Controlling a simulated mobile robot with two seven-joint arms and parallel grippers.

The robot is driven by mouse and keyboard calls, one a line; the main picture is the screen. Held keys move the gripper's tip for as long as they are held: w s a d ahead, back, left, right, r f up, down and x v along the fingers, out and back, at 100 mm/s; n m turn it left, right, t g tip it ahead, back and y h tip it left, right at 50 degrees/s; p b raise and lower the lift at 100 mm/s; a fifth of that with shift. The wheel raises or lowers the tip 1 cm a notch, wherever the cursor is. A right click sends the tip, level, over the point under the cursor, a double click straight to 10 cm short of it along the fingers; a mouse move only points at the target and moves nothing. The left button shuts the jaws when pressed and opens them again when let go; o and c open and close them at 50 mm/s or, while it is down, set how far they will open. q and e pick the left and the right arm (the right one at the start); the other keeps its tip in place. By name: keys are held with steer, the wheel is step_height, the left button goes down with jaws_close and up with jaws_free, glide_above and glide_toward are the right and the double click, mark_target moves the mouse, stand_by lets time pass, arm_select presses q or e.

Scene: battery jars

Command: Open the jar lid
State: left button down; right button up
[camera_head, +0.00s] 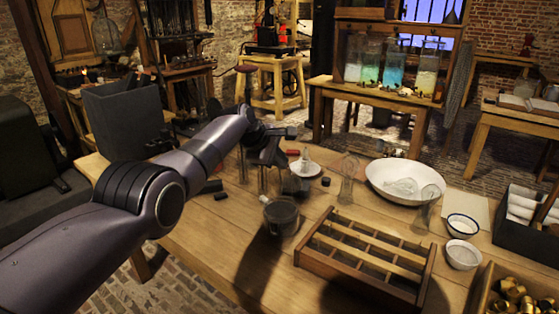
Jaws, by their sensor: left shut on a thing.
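My left arm comes in from the left, and its gripper (267,155) points down over the far left part of the wooden table (225,240). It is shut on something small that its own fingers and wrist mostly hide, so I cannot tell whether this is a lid. A slim clear glass vessel (263,181) stands just below the gripper. A squat dark grey jar (282,216) stands nearer to me, apart from the gripper. Its top looks open or dark, and I cannot make out a lid on it. My right gripper is not in view.
A slatted wooden rack (365,250) stands in front. A white basin (405,176), two small bowls (463,253), glass vessels (347,178) and a small white dish (304,170) stand around. A crate of brass pieces (515,298) is at the right.

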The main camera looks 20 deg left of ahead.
arm_select(q)
steer(key=shift+w+r, duration=0.1)
steer(key=shift+r, duration=0.1)
stand_by(0.5)
steer(key=c, duration=1.3)
jaws_free()
steer(key=shift+f, duration=0.1)
steer(key=p+v, duration=0.1)
steer(key=v, duration=0.6)
steer(key=shift+p, duration=0.35)
